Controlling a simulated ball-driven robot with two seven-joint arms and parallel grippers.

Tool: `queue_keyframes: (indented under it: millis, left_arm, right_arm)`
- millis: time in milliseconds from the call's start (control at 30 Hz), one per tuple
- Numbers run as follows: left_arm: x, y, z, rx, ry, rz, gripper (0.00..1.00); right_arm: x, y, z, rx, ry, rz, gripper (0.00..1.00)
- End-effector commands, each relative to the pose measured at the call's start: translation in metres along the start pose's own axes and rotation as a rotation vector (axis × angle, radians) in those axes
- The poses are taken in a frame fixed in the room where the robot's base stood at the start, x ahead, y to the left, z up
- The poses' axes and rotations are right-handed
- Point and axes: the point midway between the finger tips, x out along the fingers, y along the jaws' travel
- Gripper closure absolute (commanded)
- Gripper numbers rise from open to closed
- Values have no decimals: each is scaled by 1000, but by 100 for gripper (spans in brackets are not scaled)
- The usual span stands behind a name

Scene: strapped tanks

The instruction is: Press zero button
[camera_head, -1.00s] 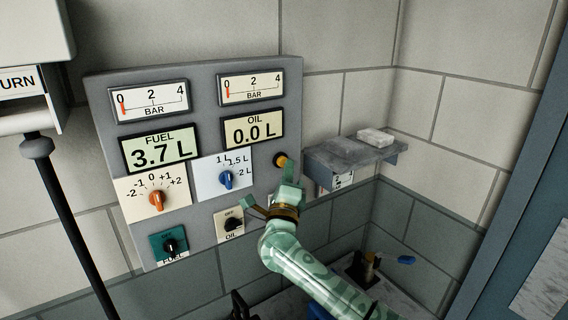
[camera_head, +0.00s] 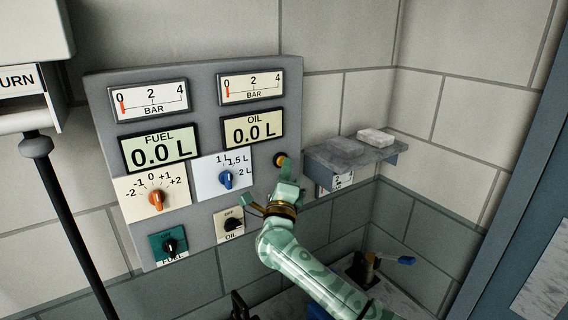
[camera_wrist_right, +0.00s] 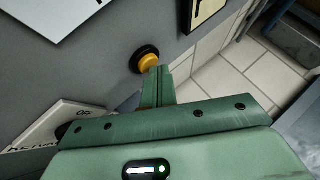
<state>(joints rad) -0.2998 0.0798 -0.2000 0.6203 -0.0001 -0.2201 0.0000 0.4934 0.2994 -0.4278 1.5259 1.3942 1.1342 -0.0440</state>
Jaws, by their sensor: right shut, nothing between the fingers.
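The zero button (camera_head: 281,160) is a yellow-orange round button in a black ring on the right side of the grey panel (camera_head: 208,82). My right gripper (camera_head: 286,172) is shut and empty, with its tips just below the button. In the right wrist view the button (camera_wrist_right: 147,62) shows at the tips of the shut fingers (camera_wrist_right: 152,73); whether they touch it I cannot tell. The fuel display (camera_head: 159,152) reads 0.0 L and the oil display (camera_head: 253,129) reads 0.0 L. Both gauge needles stand near 0. My left gripper is not in view.
Orange (camera_head: 157,201) and blue (camera_head: 226,180) selector knobs sit on the panel, with a teal fuel switch (camera_head: 169,245) and an oil switch (camera_head: 232,224) below. A grey shelf (camera_head: 350,152) juts from the wall just right of the button. A black pole (camera_head: 75,220) stands at left.

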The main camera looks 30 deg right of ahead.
Motion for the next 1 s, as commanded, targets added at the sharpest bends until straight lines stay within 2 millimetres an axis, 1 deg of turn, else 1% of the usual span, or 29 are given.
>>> queue_keyframes:
  millis: [167,467,833,1000]
  left_arm:
    - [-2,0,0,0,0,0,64]
    - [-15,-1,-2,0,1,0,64]
    - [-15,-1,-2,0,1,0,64]
    - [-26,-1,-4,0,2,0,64]
  right_arm:
    - [-1,-1,-1,0,0,0,100]
    - [-11,-10,-8,0,1,1,100]
    - [-13,-10,-10,0,0,0,100]
    - [-21,-18,-16,-2,-1,1,100]
